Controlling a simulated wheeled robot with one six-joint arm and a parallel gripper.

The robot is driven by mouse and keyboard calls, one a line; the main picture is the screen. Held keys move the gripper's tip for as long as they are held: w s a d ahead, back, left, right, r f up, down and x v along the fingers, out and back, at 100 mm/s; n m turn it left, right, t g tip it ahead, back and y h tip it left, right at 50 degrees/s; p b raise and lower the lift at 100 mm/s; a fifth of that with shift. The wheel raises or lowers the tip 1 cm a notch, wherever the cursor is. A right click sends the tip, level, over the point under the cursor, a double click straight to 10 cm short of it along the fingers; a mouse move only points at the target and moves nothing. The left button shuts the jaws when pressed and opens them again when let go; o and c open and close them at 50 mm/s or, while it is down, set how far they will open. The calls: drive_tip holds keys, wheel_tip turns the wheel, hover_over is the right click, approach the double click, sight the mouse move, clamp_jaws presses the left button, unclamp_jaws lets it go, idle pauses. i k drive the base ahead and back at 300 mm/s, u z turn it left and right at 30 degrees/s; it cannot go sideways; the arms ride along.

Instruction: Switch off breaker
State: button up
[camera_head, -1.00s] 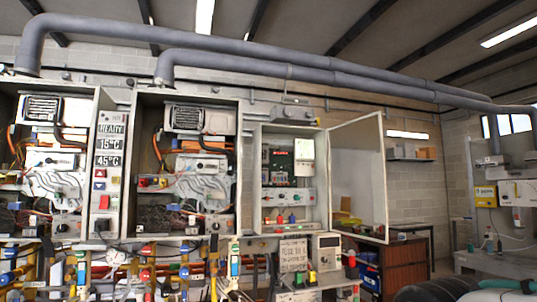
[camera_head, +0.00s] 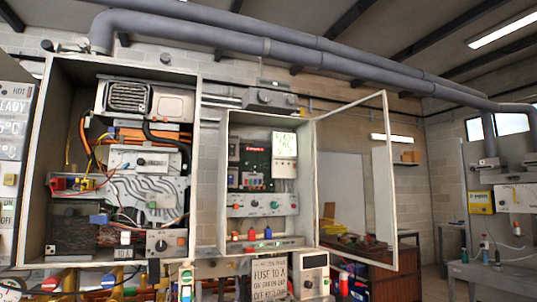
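I cannot clearly pick out the breaker at this size. An open electrical cabinet (camera_head: 223,195) stands at the centre, its clear-paned door (camera_head: 391,215) swung out to the right. Inside it are a dark green board (camera_head: 256,160), small blue-and-grey modules (camera_head: 253,181), a white unit (camera_head: 284,145) and a grey panel with knobs (camera_head: 262,204). One of these may hold the breaker. Red and blue bottle-like parts (camera_head: 252,234) stand at its bottom. My gripper is not in view.
A larger open heater cabinet (camera_head: 198,130) with pipes and wiring is at left. A display panel (camera_head: 10,180) is at the left edge. Grey pipes (camera_head: 230,40) run overhead. A wooden cabinet (camera_head: 392,287) stands behind the open door. A workbench (camera_head: 500,272) is at right.

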sight(232, 147)
drive_tip(key=u, duration=0.25)
drive_tip(key=i, duration=0.9)
drive_tip(key=u, duration=0.65)
drive_tip(key=k, duration=1.25)
drive_tip(key=u, duration=0.9)
drive_tip(key=i, duration=1.5)
drive_tip(key=z, duration=0.55)
drive_tip(key=i, duration=0.55)
drive_tip(key=z, duration=0.45)
